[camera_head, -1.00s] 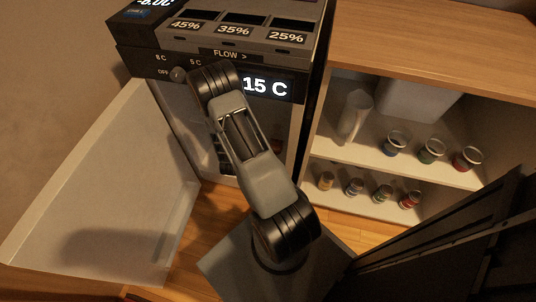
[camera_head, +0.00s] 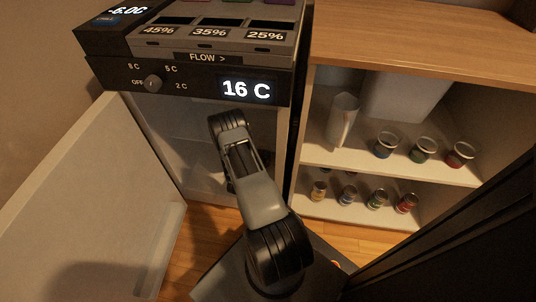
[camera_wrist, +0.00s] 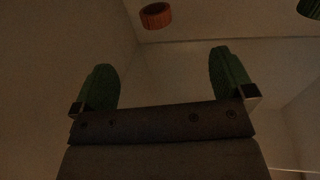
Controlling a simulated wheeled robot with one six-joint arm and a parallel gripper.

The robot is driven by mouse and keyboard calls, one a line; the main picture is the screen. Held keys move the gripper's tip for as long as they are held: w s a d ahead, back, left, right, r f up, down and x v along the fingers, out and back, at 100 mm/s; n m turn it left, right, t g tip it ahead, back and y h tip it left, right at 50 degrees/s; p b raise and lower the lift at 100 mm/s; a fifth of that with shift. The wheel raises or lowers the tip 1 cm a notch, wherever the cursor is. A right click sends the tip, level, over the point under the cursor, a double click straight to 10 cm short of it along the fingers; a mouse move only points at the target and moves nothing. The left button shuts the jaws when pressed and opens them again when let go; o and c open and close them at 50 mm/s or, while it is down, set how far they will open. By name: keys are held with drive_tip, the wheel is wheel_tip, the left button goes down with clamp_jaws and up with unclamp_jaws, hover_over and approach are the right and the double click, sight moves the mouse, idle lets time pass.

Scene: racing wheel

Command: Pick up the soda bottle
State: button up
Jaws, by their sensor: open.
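My gripper (camera_wrist: 161,59) is open, its two green fingers apart with nothing between them in the wrist view. An orange-red ribbed round thing (camera_wrist: 155,15), like a bottle cap, shows beyond the fingertips at the top edge. I cannot tell whether it belongs to the soda bottle; no whole bottle is visible. My arm reaches into the open, dim compartment of the cooler (camera_head: 190,80). In the head view, the arm hides part of the inside and my gripper is out of sight.
The cooler door (camera_head: 90,200) stands open at the left. The cooler's display (camera_head: 247,90) reads 16 C. A dark green thing (camera_wrist: 311,8) sits at the wrist view's top right corner.

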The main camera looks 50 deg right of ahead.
sight(261, 154)
drive_tip(key=f+b, duration=0.1)
drive_tip(key=f, duration=0.1)
drive_tip(key=d+f+b, duration=0.1)
drive_tip(key=f, duration=0.2)
drive_tip(key=d+f+b, duration=0.1)
drive_tip(key=f+b, duration=0.1)
drive_tip(key=f, duration=0.1)
drive_tip(key=shift+w+f, duration=0.25)
drive_tip(key=shift+w, duration=0.15)
drive_tip(key=shift+w+d+f, duration=0.1)
drive_tip(key=shift+d+f, duration=0.15)
drive_tip(key=shift+b+x, duration=0.35)
drive_tip(key=shift+x, duration=0.65)
drive_tip(key=b+x, duration=0.2)
drive_tip(key=x, duration=0.2)
drive_tip(key=shift+d+r, duration=0.1)
drive_tip(key=shift+d, duration=0.15)
drive_tip(key=shift+w+d+r, duration=0.1)
drive_tip(key=shift+d, duration=0.2)
drive_tip(key=shift+c, duration=0.5)
drive_tip(key=c, duration=1)
drive_tip(key=shift+c, duration=0.9)
